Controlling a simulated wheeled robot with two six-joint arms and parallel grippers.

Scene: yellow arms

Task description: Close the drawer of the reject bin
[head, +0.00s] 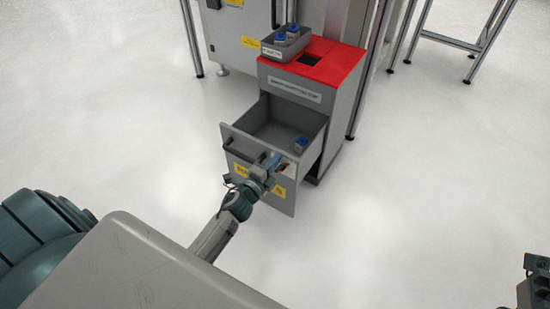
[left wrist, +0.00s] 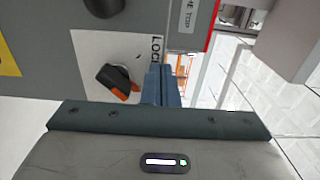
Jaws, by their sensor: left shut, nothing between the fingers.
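The reject bin (head: 345,100) is a grey cabinet with a red top. Its drawer (head: 232,135) is pulled out toward me, its inside showing. A black handle (head: 240,152) runs across the drawer front, also in the left wrist view (left wrist: 104,6). A small blue-and-grey part (head: 300,145) lies in the drawer. My left gripper (head: 272,163) is shut and empty in front of the right part of the drawer front. In the left wrist view its fingers (left wrist: 161,85) are beside a white lock plate with a black-and-orange knob (left wrist: 117,80). I cannot tell whether they touch the front.
A grey tray (head: 276,52) with several blue parts stands on the red top beside a dark square opening (head: 311,59). A grey machine (head: 235,45) stands behind the bin. Metal frame legs (head: 470,65) stand at the back right. The pale floor (head: 420,190) to the right is clear.

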